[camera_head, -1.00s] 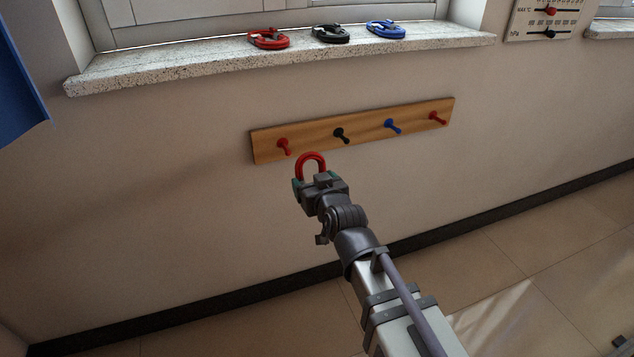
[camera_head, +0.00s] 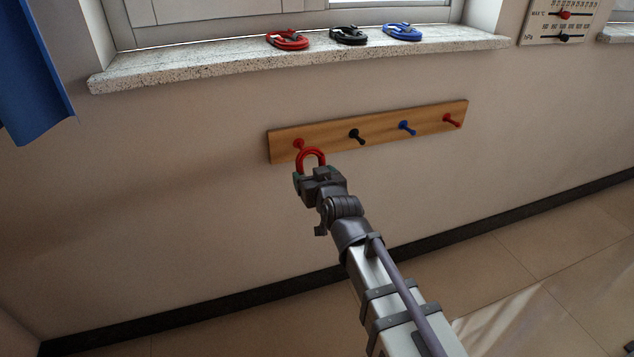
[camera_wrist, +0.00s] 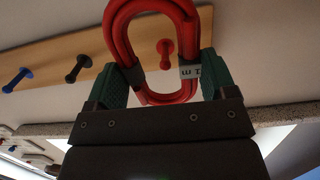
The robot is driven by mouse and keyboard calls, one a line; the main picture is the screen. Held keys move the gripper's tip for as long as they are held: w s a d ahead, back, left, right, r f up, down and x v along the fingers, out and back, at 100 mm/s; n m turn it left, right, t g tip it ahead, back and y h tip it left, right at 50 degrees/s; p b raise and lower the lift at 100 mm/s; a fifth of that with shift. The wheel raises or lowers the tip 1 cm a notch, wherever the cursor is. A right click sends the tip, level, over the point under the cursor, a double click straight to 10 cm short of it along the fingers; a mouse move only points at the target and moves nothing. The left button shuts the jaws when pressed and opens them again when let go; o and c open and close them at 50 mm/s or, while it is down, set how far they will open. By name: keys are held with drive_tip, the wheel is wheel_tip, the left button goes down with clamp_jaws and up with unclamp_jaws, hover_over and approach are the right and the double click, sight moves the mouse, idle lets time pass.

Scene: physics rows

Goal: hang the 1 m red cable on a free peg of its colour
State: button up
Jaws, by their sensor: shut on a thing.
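My gripper (camera_head: 312,174) is shut on a coiled red cable (camera_head: 311,151), whose loop stands up from the jaws. In the wrist view the red cable (camera_wrist: 166,98) sits between the green finger pads and carries a white tag that reads "1 m" upside down. The left red peg (camera_head: 298,144) is on the wooden board, just above and left of the loop. In the wrist view this red peg (camera_wrist: 165,48) shows through the loop's opening; I cannot tell if the loop is around it or in front. The right red peg (camera_head: 452,120) is bare.
The wooden board (camera_head: 380,132) also bears a bare black peg (camera_head: 357,136) and a bare blue peg (camera_head: 407,128). On the stone sill (camera_head: 200,68) above lie red (camera_head: 288,40), black (camera_head: 349,36) and blue (camera_head: 402,32) coils. A blue cloth (camera_head: 35,80) hangs at left.

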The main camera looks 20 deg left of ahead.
drive_tip(key=b+x, duration=0.1)
drive_tip(key=x, duration=0.6)
idle(0.5)
drive_tip(key=shift+a+f, duration=0.1)
